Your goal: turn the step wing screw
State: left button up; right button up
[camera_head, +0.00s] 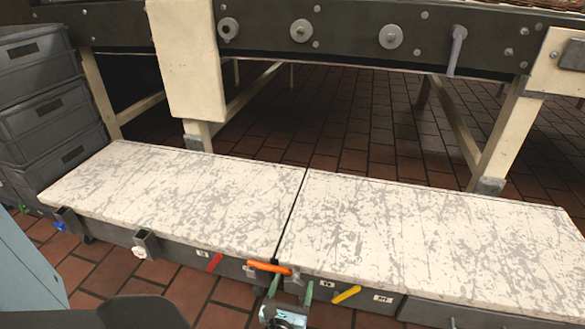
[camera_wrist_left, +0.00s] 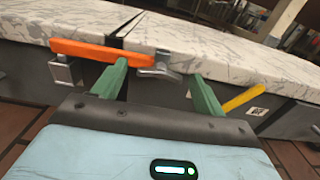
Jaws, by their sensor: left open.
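The step wing screw (camera_wrist_left: 160,68) is a small grey metal piece on the front face of the step, beside the seam between the two step tops. It lies just beyond and between the green fingertips of my left gripper (camera_wrist_left: 158,76) in the left wrist view. In the head view my left gripper (camera_head: 290,288) is at the bottom, in front of the step's front edge, with its fingers apart and nothing between them. Whether a finger touches the screw I cannot tell. An orange bar (camera_wrist_left: 105,52) crosses the seam just left of the screw. My right gripper is not in view.
The step has two scuffed white tops (camera_head: 180,195), bare of objects. A yellow handle (camera_head: 346,294) and a red handle (camera_head: 214,262) sit on its front face. Grey crates (camera_head: 35,55) are stacked at the left. A dark conveyor frame (camera_head: 345,40) stands behind.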

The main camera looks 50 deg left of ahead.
pick_arm(q)
jog(key=c, duration=1)
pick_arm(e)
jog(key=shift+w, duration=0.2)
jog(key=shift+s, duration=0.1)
